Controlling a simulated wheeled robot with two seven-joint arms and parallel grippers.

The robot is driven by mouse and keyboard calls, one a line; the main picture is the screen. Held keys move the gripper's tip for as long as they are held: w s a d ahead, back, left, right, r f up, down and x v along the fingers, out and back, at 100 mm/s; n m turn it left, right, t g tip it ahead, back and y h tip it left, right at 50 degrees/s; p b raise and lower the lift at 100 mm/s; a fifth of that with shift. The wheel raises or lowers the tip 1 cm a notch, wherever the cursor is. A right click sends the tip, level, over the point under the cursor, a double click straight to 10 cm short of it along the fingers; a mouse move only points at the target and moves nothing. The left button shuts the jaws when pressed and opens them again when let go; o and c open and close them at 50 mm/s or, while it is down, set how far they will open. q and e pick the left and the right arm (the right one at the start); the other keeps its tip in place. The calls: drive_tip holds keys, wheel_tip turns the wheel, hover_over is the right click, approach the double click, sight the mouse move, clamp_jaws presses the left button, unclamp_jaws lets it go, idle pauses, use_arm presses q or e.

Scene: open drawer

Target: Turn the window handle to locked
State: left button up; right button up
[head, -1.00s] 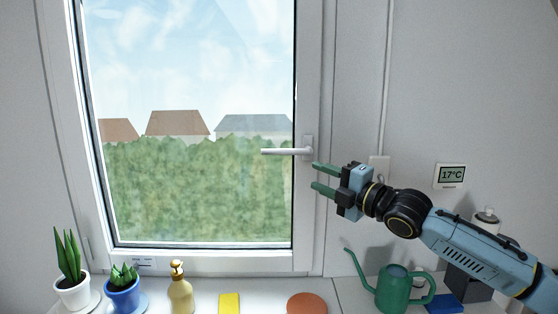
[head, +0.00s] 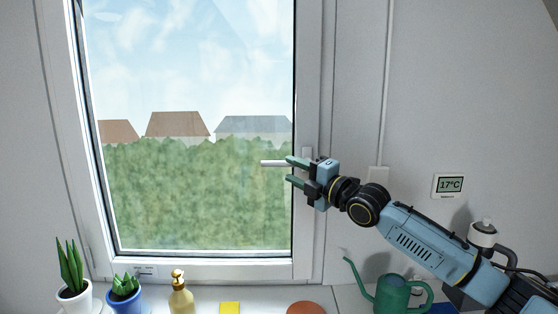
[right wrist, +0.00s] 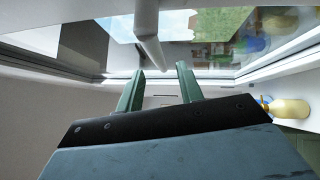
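The white window handle (head: 272,163) is on the right side of the window frame, its lever horizontal and pointing left in the head view. My right gripper (head: 288,169) is at the handle with green fingers apart, hiding the lever's base end. In the right wrist view the handle (right wrist: 148,38) comes down from the top, and its lower end lies in line with the gap between the open fingers (right wrist: 161,70). I cannot tell whether the fingers touch it. My left gripper is not in view.
On the sill stand a white-potted plant (head: 74,293), a blue-potted plant (head: 124,297), a yellow bottle (head: 180,300), a yellow block (head: 230,308), an orange disc (head: 306,308) and a green watering can (head: 392,295). A thermostat (head: 449,185) is on the right wall.

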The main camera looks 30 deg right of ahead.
sight(282, 165)
drive_tip(key=shift+p+x, duration=0.6)
drive_tip(key=shift+x, duration=2.2)
clamp_jaws()
